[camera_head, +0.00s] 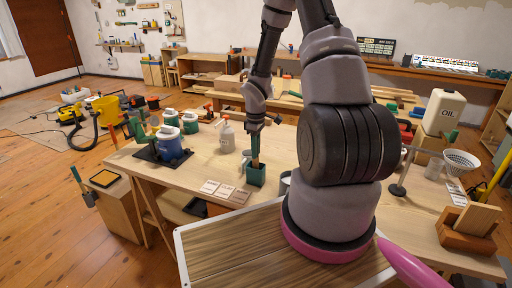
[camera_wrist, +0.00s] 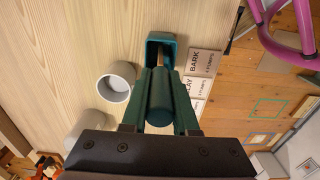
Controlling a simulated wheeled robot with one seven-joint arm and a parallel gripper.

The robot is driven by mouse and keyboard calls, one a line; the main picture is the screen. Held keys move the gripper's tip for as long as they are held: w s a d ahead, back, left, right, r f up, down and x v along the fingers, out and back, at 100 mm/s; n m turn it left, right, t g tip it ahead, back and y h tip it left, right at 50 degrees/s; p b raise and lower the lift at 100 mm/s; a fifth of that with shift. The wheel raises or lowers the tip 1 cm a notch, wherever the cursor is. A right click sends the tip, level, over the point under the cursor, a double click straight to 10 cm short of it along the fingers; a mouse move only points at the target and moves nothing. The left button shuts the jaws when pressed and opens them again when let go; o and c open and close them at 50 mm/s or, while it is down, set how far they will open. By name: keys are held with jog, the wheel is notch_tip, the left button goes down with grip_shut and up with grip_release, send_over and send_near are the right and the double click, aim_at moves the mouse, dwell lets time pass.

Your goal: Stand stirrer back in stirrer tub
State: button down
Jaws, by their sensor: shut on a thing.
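The stirrer tub (camera_head: 256,176) is a square dark green holder standing on the table, directly below my gripper. In the head view the stirrer's lower end meets the tub's mouth; how deep it reaches is hidden. The wrist view shows the tub's rim (camera_wrist: 152,41) just beyond the fingers, which cover part of it.
Labelled cards (camera_head: 224,190) lie left of the tub, and a grey-white cup (camera_wrist: 117,82) stands close by.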

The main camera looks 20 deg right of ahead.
jog(key=shift+c, duration=0.6)
grip_release()
jog(key=shift+r, duration=4.5)
